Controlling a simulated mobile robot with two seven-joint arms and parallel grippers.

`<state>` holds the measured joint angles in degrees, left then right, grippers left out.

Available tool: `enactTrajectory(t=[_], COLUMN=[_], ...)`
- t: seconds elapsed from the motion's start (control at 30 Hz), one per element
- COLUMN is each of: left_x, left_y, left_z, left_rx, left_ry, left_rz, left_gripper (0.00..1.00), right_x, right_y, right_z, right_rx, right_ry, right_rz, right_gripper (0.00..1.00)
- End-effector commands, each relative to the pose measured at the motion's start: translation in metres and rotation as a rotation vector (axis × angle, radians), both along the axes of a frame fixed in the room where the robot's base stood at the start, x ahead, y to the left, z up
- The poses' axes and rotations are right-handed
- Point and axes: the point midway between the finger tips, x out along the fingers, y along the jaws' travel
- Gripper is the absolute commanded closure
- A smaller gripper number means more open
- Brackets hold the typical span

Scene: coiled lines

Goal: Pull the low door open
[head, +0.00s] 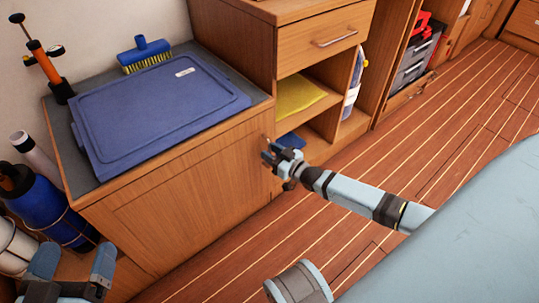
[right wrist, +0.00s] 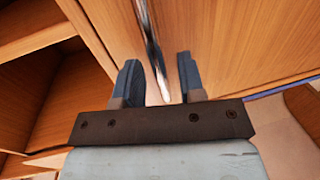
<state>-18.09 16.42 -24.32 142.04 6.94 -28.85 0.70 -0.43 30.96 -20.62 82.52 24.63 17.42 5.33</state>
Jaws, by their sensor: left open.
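The low door (head: 180,205) is the wooden front of the low cabinet at left in the head view; it looks closed. My right gripper (head: 272,157) is at the door's right edge. In the right wrist view the right gripper (right wrist: 159,78) has its two fingers apart, with a slim metal handle (right wrist: 153,50) on the door between them. Gaps show between the handle and both fingers. In the head view the handle is mostly hidden by the gripper. My left gripper (head: 72,272) is open and empty at the lower left, in front of the cabinet.
A blue lid (head: 160,110) and a blue brush (head: 145,55) lie on the cabinet top (head: 58,125). A blue cylinder (head: 45,205) stands left of the cabinet. Open shelves with a yellow cloth (head: 297,97) are to the right. The plank floor (head: 430,130) in front is clear.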

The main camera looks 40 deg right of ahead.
Motion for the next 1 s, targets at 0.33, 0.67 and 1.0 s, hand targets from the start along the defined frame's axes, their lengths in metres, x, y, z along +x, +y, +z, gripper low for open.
enactTrajectory(t=[0.33,0.67,1.0], left_x=[0.003,0.002,0.000], left_y=[0.001,0.001,0.000], left_z=[0.004,0.002,0.008], left_rx=[0.010,0.011,-0.003], left_ry=[-0.031,-0.027,0.003], left_rz=[0.000,0.000,-0.004], left_gripper=[0.13,0.13,0.13], right_x=[0.008,0.008,-0.003], right_y=[0.002,0.002,0.002], right_z=[0.000,0.000,0.002], right_rx=[0.000,0.000,0.002], right_ry=[0.000,0.000,0.003], right_rz=[0.000,0.000,-0.019], right_gripper=[0.63,1.00,1.00])
